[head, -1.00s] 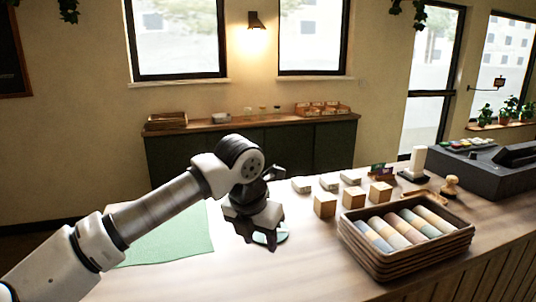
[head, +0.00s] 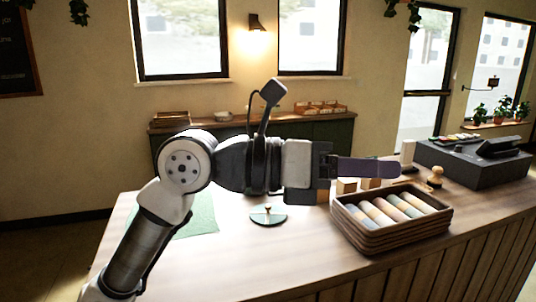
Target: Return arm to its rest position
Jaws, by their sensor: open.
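My arm reaches in from the lower left of the head view, bends at a rounded joint and runs level to the right above the counter (head: 300,250). My gripper (head: 394,168) points to the right, seen side-on, with its flat finger in front of the small wooden blocks. It is open, and nothing shows held in it. Part of the blocks and the back of the counter is hidden behind it.
A round green-and-pale disc with a small knob (head: 268,214) lies on the counter below my arm. A green mat (head: 200,222) is left of it. A stacked wooden tray (head: 372,240) of pastel rolls stands right. A dark register (head: 480,164) is farther right.

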